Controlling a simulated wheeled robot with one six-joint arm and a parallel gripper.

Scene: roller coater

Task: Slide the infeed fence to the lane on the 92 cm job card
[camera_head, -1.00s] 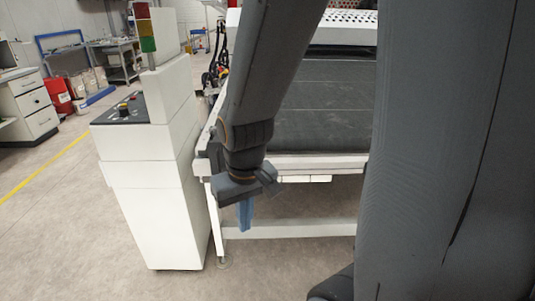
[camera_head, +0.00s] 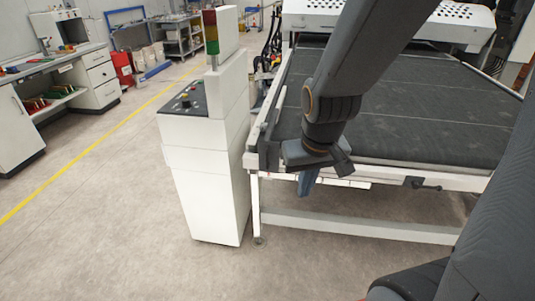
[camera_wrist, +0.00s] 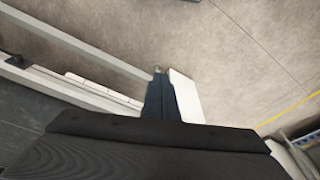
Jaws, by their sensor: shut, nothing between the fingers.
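The roller coater's infeed bed (camera_head: 400,110) is a dark flat surface in a white frame in the head view. A dark block (camera_head: 269,156) stands at the left end of its front rail. I cannot tell whether it is the infeed fence. A dark handle (camera_head: 422,184) sticks out of the front rail to the right; it also shows at the left of the wrist view (camera_wrist: 14,60). My gripper (camera_head: 307,184) points down before the rail's left part, shut and empty. Its dark fingers show in the wrist view (camera_wrist: 160,98). No job card is readable.
A white control cabinet (camera_head: 205,180) with a signal tower (camera_head: 210,32) stands left of the coater. A white strip (camera_head: 340,182) hangs under the front rail, and a white lower crossbar (camera_head: 360,227) runs below. The floor (camera_head: 120,230) at left is clear.

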